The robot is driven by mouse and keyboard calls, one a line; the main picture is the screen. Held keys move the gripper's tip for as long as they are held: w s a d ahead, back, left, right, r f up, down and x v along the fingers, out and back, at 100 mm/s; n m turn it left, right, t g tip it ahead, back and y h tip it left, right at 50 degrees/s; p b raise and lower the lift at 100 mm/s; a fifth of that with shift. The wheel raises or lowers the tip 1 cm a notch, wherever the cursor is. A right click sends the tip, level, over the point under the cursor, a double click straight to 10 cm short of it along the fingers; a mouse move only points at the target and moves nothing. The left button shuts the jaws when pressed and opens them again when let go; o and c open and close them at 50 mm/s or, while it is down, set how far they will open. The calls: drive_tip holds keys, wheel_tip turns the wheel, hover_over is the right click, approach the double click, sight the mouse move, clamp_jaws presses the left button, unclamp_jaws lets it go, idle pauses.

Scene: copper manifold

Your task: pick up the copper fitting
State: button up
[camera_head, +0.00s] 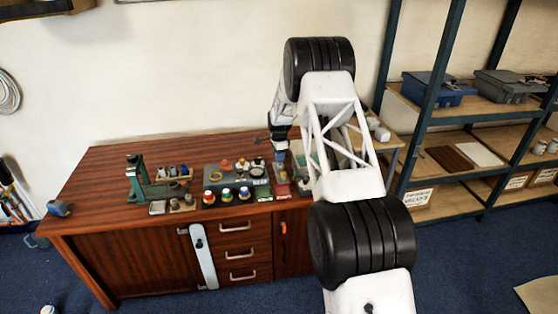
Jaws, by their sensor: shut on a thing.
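My gripper (280,157) points down over the right part of the wooden cabinet top, just right of a grey block. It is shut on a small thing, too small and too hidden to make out. I cannot tell from this view whether that thing is the copper fitting. Small orange-brown pieces, one of them a cone-like piece (226,164), sit on the grey block (215,181) left of my gripper. My own arm hides part of the cabinet top on the right.
A green stand (135,180) with small parts is at the left of the cabinet top (95,190). Several colored-topped jars (226,195) line the front. A red box (282,190) lies below my gripper. Shelves (470,110) stand at the right. The cabinet's left end is mostly clear.

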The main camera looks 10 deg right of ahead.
wheel_tip(320, 180, up, 7)
drive_tip(key=shift+f, duration=0.1)
idle(0.3)
drive_tip(key=shift+d, duration=0.1)
idle(0.5)
drive_tip(key=s+d+r+m, duration=0.1)
drive_tip(key=s+d+m, duration=0.2)
drive_tip(key=d+m, duration=0.3)
drive_tip(key=s+d+m, duration=0.4)
drive_tip(key=d+m, duration=0.2)
drive_tip(key=d, duration=0.1)
drive_tip(key=shift+s+r, duration=0.3)
drive_tip(key=shift+r, duration=0.05)
drive_tip(key=shift+f, duration=3.15)
